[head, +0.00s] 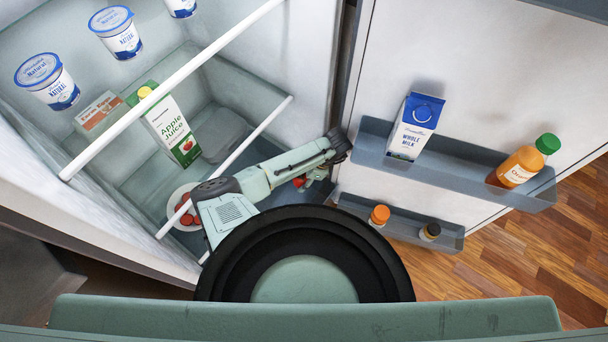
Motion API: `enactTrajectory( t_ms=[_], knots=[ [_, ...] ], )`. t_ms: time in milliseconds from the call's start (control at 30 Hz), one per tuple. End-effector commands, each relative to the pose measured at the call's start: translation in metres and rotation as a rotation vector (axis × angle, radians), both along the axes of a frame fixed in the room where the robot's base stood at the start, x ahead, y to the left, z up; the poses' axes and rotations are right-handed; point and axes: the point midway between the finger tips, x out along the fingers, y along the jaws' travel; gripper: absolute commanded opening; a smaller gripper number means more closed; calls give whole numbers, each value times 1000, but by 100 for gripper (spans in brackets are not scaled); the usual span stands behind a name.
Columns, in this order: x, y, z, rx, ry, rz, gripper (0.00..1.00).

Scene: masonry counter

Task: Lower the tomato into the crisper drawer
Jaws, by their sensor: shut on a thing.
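My gripper (313,184) is near the front right of the open fridge, below the end of my arm, and mostly hidden by it. A small bit of red, the tomato (321,176), shows at the gripper. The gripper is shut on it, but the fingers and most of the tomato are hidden. I cannot make out the crisper drawer; the low front part of the fridge is largely covered by my arm and body.
A white bowl (172,213) with reddish round things is left of my arm. An apple juice carton (172,130), a small box (100,113) and yogurt cups (118,36) stand on shelves. The open door holds a milk carton (411,130) and an orange bottle (519,167).

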Motion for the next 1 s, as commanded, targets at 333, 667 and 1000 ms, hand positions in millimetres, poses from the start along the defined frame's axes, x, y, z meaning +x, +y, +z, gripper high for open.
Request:
enactTrajectory(
  t_ms=[333, 667, 1000],
  knots=[
    [0, 0, 0, 1, 0, 1, 22],
    [1, 1, -15, 1, -1, 1, 22],
    [0, 0, -32, 1, 0, 1, 22]
  ],
)
